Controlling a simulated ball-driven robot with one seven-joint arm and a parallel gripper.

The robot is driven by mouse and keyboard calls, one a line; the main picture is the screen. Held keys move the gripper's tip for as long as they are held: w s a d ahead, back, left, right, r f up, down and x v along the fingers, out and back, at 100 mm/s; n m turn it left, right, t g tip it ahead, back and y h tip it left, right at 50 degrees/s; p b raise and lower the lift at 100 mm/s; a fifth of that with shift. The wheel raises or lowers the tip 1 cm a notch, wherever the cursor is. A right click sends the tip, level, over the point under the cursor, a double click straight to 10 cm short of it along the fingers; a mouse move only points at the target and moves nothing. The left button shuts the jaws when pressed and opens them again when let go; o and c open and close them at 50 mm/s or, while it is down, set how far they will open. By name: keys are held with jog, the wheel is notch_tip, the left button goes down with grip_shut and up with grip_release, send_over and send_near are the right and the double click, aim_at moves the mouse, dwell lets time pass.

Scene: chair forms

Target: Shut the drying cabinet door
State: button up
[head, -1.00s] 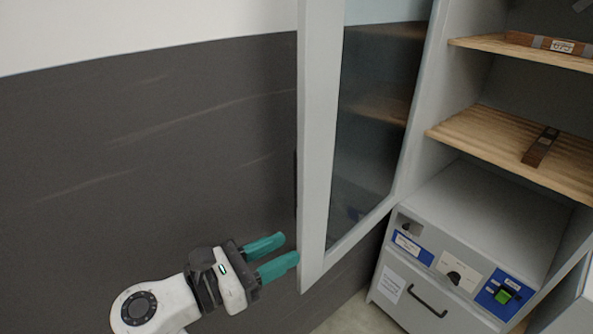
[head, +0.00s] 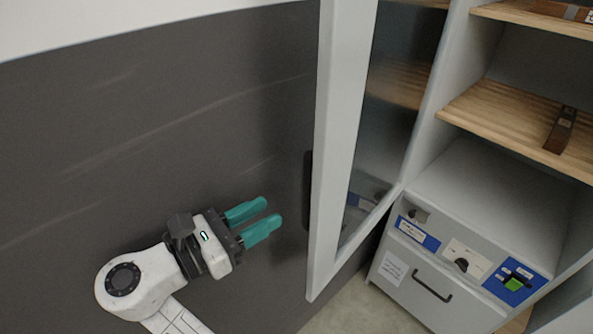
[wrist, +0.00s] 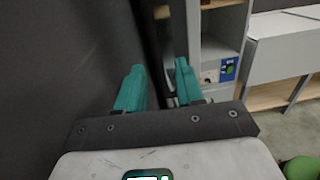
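The drying cabinet door (head: 331,150) stands open, a pale grey frame around a dark glass pane, hinged at the cabinet's left side. A dark handle (head: 308,178) shows at the edge of its far face, partly hidden by the frame. The cabinet (head: 480,215) is open to view at the right. My gripper (head: 262,220) has teal fingers, parted and empty, to the left of the door's lower part and apart from it in the head view. In the wrist view the fingers (wrist: 157,85) are also apart, with a dark upright shape beyond them.
Wooden shelves (head: 530,118) hold brown pieces. A control panel (head: 462,258) with a green switch and a drawer handle (head: 432,291) sit below. A dark wall panel (head: 120,130) lies behind my arm. A green round object (wrist: 301,168) is at the wrist view's lower right.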

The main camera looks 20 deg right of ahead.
jog(key=w+b+x, duration=0.1)
jog(key=b+x, duration=0.1)
jog(key=x, duration=0.9)
jog(key=shift+b, duration=0.4)
jog(key=shift+a, duration=0.1)
jog(key=shift+c, duration=0.3)
grip_shut()
